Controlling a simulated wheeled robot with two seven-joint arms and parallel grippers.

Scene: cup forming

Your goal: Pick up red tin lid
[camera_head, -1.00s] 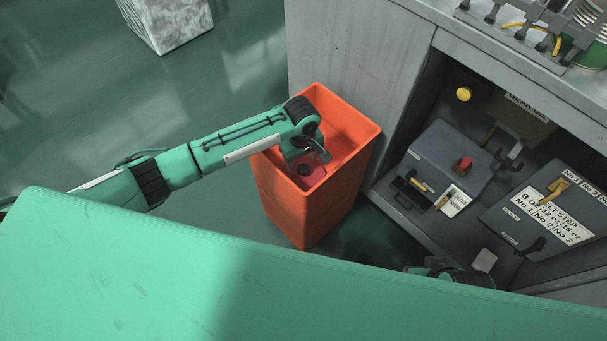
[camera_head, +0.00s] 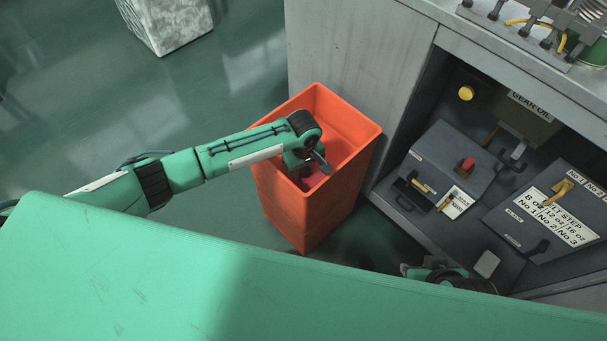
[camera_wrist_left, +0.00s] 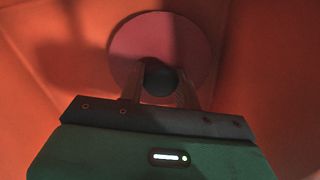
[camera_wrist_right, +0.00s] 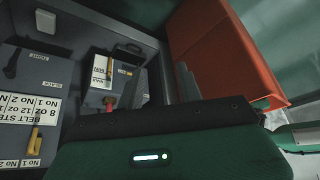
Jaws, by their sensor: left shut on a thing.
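The red tin lid (camera_wrist_left: 195,42) is a round, flat red disc with a dark round knob (camera_wrist_left: 160,78) in the middle, inside the orange bin. My left gripper (camera_wrist_left: 160,90) reaches down into the bin and is shut on the knob, one finger on each side. In the head view the lid (camera_head: 313,181) shows only as a small red patch under the left gripper (camera_head: 316,166), mostly hidden by it. My right gripper (camera_wrist_right: 165,80) has its fingers apart with nothing seen between them, in front of the cabinet.
The tall orange bin (camera_head: 340,185) stands against the grey cabinet (camera_head: 365,45), its walls close around my left gripper. Grey boxes (camera_head: 450,150) with labels and handles sit in the open cabinet. The floor left of the bin is clear, apart from a pale block (camera_head: 170,22) farther back.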

